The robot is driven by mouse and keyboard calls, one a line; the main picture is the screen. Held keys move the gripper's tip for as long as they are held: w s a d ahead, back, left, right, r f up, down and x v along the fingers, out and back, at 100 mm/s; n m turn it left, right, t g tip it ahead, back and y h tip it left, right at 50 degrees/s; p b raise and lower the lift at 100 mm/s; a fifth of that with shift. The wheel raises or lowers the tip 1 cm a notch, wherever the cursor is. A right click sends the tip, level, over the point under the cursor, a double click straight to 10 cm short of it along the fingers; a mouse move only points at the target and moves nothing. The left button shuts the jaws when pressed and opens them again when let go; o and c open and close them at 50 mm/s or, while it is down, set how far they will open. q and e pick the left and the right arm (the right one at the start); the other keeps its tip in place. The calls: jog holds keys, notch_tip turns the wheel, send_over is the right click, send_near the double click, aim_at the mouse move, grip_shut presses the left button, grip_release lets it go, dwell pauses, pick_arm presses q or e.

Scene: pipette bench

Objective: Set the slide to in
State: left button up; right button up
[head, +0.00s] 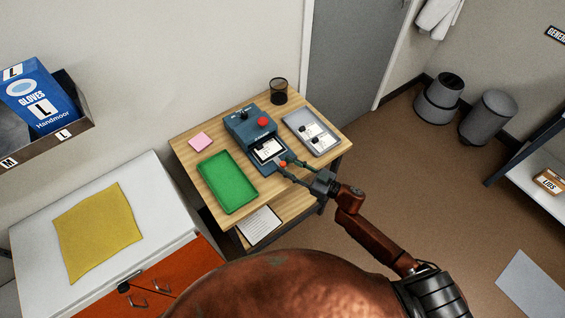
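A blue-grey bench device (243,131) stands on the wooden table, with a red knob and a small black knob on its top. A white card-like panel (269,150) shows on its front part. A small orange-red piece (284,164), possibly the slide's handle, is at the device's front right corner. My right gripper (284,166) reaches in from the lower right, its two fingers spread around or just over that piece. I cannot tell whether they touch it. The slide's position is too small to read. My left gripper is not in view.
A green tray (228,183) lies left of the device and a grey tray (311,127) with small dark items lies right. A pink pad (200,142) and a black mesh cup (278,88) stand on the wooden table (188,160). Paper lies on a lower shelf.

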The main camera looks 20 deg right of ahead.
jog(key=shift+w+a, duration=0.45)
jog(key=shift+w, duration=0.05)
jog(key=shift+w+a, duration=0.35)
jog(key=shift+w, duration=0.05)
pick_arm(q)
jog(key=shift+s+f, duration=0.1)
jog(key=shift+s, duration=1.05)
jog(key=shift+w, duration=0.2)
pick_arm(e)
jog(key=shift+c, duration=0.6)
jog(key=c, duration=0.3)
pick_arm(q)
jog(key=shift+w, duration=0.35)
pick_arm(e)
grip_shut()
